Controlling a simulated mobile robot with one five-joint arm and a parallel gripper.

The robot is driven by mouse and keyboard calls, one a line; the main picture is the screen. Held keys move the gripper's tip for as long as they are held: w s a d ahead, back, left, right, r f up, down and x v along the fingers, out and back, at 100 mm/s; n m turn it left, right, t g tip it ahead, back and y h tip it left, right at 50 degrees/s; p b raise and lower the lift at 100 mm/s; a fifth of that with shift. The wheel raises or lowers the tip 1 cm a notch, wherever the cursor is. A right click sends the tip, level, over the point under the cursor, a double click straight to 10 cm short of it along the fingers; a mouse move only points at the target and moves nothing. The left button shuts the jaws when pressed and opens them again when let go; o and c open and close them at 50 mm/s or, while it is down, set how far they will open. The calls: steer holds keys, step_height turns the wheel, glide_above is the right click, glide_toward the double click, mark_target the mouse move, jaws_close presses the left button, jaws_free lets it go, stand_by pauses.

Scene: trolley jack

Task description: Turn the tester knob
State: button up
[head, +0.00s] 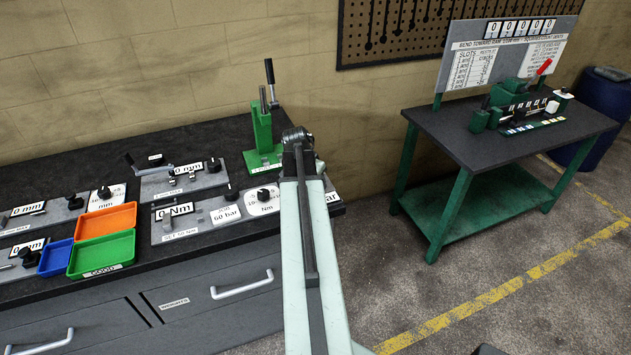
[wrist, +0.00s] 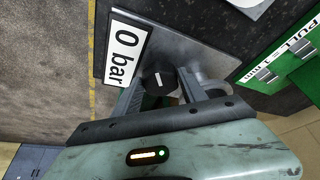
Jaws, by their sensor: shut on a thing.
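The tester knob (wrist: 158,80) is a dark knob with a pale line on its face. In the wrist view it sits on a grey metal plate beside a white display (wrist: 122,52) that reads "0 bar". My gripper (wrist: 160,92) has one finger on each side of the knob and is shut on it. The exact contact is partly shaded. In the head view my pale green arm reaches over the bench's right end and hides the knob; only a label edge reading "bar" (head: 333,197) shows beside it.
A green press-like tool (head: 263,135) stands near my arm's end. Other knobs and displays, an orange tray (head: 106,221), a green tray (head: 101,256) and a blue tray (head: 56,257) occupy the dark bench. A green-legged table (head: 480,140) stands right, with open floor between.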

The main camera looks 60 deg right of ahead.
steer(key=shift+s+d+m, duration=0.1)
steer(key=shift+m, duration=0.4)
steer(key=o, duration=1.4)
steer(key=shift+c, duration=0.2)
steer(key=shift+r, duration=0.15)
steer(key=shift+r+p, duration=0.25)
steer(key=shift+p, duration=0.15)
steer(key=p+v, duration=0.6)
steer(key=v, duration=0.1)
steer(key=shift+p, duration=0.3)
